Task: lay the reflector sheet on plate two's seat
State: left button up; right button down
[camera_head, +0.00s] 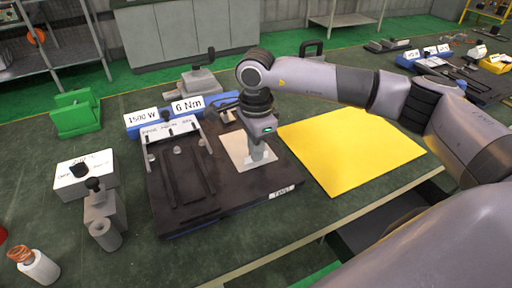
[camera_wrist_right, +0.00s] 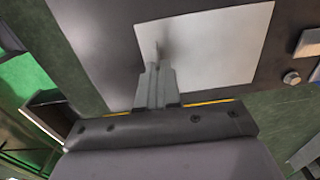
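A thin pale sheet, which looks like the reflector sheet (camera_head: 233,143), lies flat on the right part of a dark plate (camera_head: 225,205). The right wrist view shows the sheet (camera_wrist_right: 225,45) as a white, glossy rectangle on the dark surface. My right gripper (camera_head: 258,158) points down over the sheet's right half. In the right wrist view its fingers (camera_wrist_right: 157,72) are together, with the tips at or just above the sheet. I see no part of the sheet between them. My left gripper is out of view.
A yellow mat (camera_head: 350,150) lies right of the plate. Blue blocks with labels "1500 W" (camera_head: 143,119) and "6 Nm" (camera_head: 188,105) stand behind it. A white box (camera_head: 87,183), a grey fixture (camera_head: 103,222) and a green holder (camera_head: 76,113) are at left.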

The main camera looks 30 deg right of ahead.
jog(key=c, duration=1.3)
grip_release()
jog(key=shift+c, duration=0.2)
jog(key=shift+r, duration=0.3)
notch_tip(320, 180, up, 12)
jog(key=shift+f+b, duration=0.15)
jog(key=shift+b, duration=0.2)
